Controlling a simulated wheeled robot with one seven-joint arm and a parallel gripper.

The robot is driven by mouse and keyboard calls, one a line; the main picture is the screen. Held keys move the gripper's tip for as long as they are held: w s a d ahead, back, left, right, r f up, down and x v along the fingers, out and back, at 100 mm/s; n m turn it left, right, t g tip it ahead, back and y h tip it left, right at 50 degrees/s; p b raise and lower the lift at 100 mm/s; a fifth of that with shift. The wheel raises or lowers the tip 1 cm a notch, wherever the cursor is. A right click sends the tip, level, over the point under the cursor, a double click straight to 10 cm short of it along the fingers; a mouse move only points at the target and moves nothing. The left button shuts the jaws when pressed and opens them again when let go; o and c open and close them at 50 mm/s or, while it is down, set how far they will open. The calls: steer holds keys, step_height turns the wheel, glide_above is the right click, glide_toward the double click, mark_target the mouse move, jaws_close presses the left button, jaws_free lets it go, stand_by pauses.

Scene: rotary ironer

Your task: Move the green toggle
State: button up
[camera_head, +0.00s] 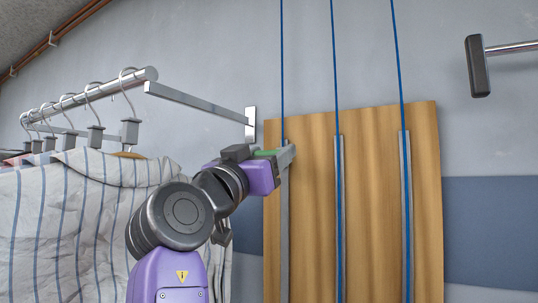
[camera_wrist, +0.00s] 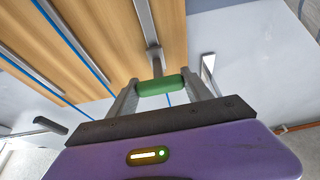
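The green toggle (camera_wrist: 160,86) is a short rounded bar that lies crosswise between the two fingers of my gripper (camera_wrist: 161,88) in the wrist view. It fills the gap from finger to finger, and I see no space at either end, so the fingers are shut on it. In the head view a strip of the green toggle (camera_head: 266,152) shows at my gripper (camera_head: 280,158), near the top of the leftmost metal strip (camera_head: 285,220) on the wooden panel. A blue cord (camera_head: 283,70) runs up from there. My gripper partly hides the toggle in the head view.
The wooden panel (camera_head: 372,170) carries two further metal strips with blue cords (camera_head: 335,60) (camera_head: 397,60). Striped cloth (camera_head: 70,225) and several hangers hang from a metal rail (camera_head: 95,90) at left. A dark-ended bar (camera_head: 478,66) juts out at upper right.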

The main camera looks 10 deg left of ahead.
jaws_close()
step_height(320, 180, down, 35)
steer(key=b, duration=2.3)
steer(key=shift+r, duration=0.15)
steer(key=o, duration=0.5)
jaws_free()
steer(key=shift+o, duration=1.1)
steer(key=v, duration=0.7)
steer(key=shift+s+f, duration=0.2)
steer(key=shift+s, duration=0.15)
steer(key=shift+a, duration=0.15)
